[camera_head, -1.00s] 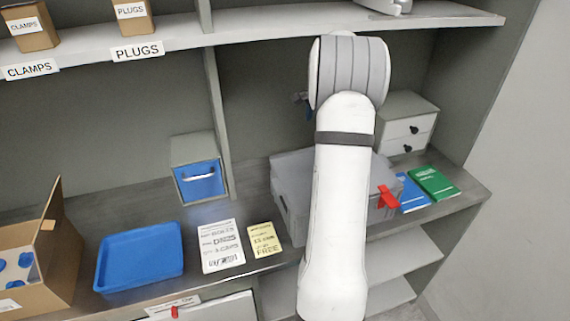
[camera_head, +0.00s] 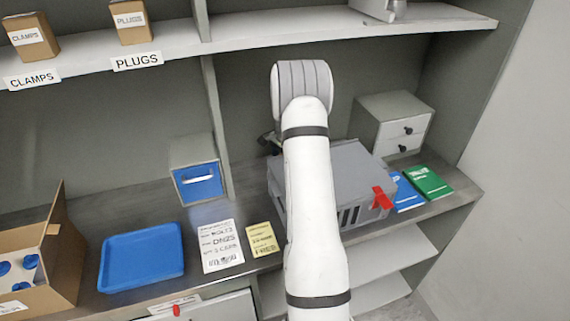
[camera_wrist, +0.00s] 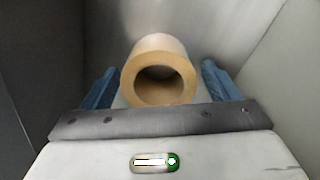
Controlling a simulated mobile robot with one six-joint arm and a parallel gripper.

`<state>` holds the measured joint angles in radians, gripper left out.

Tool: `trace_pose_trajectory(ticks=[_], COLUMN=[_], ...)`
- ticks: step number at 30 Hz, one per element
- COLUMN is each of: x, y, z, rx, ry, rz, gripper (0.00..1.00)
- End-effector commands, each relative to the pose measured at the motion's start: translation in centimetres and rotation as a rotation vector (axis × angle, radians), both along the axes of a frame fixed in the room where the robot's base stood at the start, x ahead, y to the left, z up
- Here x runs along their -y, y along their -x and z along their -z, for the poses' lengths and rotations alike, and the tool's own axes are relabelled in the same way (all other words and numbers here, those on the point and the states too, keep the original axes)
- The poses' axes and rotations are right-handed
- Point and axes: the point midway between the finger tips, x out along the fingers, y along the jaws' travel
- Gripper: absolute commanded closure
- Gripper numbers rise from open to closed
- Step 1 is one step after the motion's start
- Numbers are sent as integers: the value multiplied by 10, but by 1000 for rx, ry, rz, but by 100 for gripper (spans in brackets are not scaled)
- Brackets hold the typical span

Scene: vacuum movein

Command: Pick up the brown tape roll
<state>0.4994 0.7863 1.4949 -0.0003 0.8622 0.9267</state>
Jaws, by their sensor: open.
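The brown tape roll (camera_wrist: 160,54) lies in the wrist view with its round opening facing the camera. It sits between the two blue fingers of my gripper (camera_wrist: 160,82), with a finger on each side. The fingers are apart and do not appear shut on the roll; whether either touches it is hard to tell. In the head view my white arm covers the middle of the scene, and the roll is hidden there. Only a small dark part of my gripper (camera_head: 268,140) shows beside the arm, left of the grey box.
A grey box with a red latch (camera_head: 381,198) stands right of my arm. A blue-fronted drawer box (camera_head: 198,183), blue tray (camera_head: 141,256), notes and cardboard box (camera_head: 60,255) are to the left. The upper shelf (camera_head: 270,27) runs overhead. Grey walls flank the roll.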

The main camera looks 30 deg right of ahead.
Motion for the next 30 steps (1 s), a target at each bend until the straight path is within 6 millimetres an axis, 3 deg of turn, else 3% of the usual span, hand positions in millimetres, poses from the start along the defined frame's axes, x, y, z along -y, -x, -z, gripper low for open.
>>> trace_pose_trajectory(ticks=[7, 24, 30], x=[1, 2, 2], y=[0, 0, 0], z=[1, 0, 0], rx=[1, 2, 2], ry=[1, 1, 1], rz=[1, 2, 3], gripper=[19, 66, 68])
